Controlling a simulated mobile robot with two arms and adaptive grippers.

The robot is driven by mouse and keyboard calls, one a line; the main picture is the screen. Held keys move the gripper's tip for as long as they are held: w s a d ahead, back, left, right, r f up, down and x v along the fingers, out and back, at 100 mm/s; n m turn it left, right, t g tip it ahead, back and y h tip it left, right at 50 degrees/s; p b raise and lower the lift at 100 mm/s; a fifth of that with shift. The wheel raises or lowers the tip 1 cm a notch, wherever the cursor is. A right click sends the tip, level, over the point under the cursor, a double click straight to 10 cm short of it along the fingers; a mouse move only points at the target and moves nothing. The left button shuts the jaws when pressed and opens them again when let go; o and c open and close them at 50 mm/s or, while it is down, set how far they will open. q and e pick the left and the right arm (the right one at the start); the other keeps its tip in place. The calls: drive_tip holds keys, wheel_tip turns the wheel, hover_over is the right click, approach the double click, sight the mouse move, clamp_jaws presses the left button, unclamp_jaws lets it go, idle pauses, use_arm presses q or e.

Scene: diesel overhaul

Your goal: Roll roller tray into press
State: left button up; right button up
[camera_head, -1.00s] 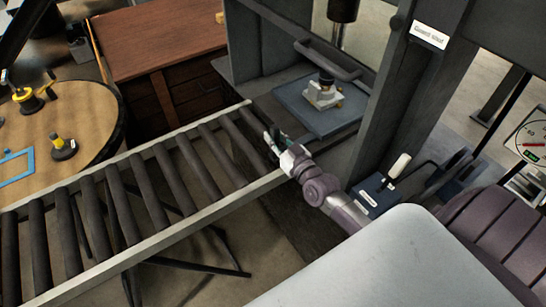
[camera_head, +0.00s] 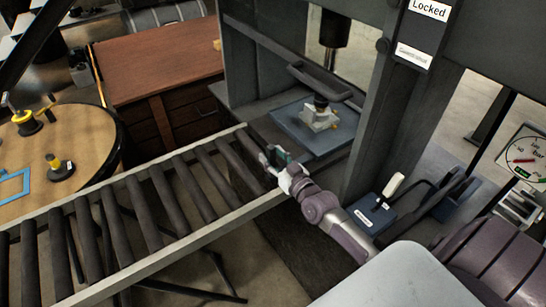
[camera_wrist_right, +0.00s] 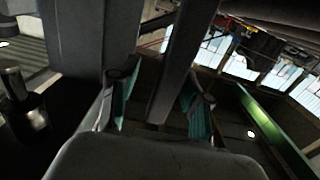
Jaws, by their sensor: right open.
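The roller tray is a blue-grey plate (camera_head: 300,134) lying inside the press (camera_head: 367,120), at the end of the roller conveyor (camera_head: 160,200). A pale metal part with a dark top (camera_head: 320,115) stands upright on it, below the press ram (camera_head: 334,30). My right gripper (camera_head: 271,158) is at the conveyor's press end, in front of the tray's near left edge. Its fingers are apart, and they also show apart in the right wrist view (camera_wrist_right: 160,108), with a dark bar between them in the picture. I cannot tell whether it touches the tray. My left gripper is not in view.
A guard bar (camera_head: 318,82) crosses the press opening above the tray. A lever with a white handle (camera_head: 392,186) stands on a blue box right of my right arm. A gauge (camera_head: 527,158) is at far right. A round wooden table (camera_head: 85,130) and brown cabinet (camera_head: 160,60) are left.

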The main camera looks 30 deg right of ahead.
drive_tip(key=shift+s+a, duration=0.1)
drive_tip(key=shift+s, duration=0.15)
drive_tip(key=s, duration=1.1)
drive_tip(key=shift+s+d, duration=0.25)
drive_tip(key=shift+d, duration=0.05)
